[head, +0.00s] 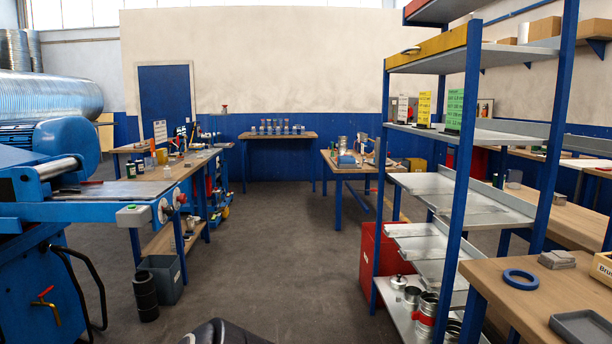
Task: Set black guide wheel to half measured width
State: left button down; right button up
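I cannot make out a black guide wheel for certain in the head view. A blue machine (60,215) with a steel roller and flat bed stands at the left. Its near end carries a grey box with a red button (131,215) and two round dials or knobs (163,211), too small to read. Neither of my grippers is in view.
A workbench (170,180) runs behind the machine. A grey bin (162,278) and black cylinders (145,296) stand on the floor beside it. A blue-framed shelf (465,140), red bin (385,262) and wooden table (500,275) with a blue ring (521,279) fill the right. The middle floor is clear.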

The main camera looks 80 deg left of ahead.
aim_at(170, 210)
jog(key=u, duration=3.85)
